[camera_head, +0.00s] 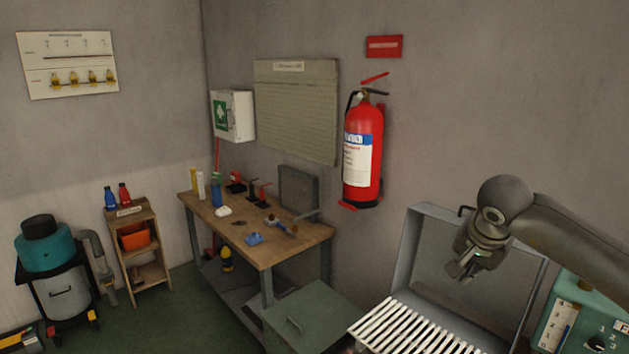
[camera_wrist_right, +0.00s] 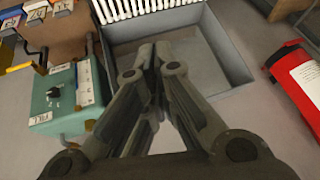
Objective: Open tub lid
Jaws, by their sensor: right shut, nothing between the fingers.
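I cannot tell which of the two has the task's lid. My right gripper (camera_head: 458,273) is shut and empty above the grey tub, touching nothing visible. It also shows in the wrist view (camera_wrist_right: 153,72). My left gripper is out of view.
A teal control box (camera_head: 582,318) with a dial stands right of the grey tub. A wooden workbench (camera_head: 245,228) with tools is behind the green box. A red fire extinguisher (camera_head: 363,155) hangs on the wall.

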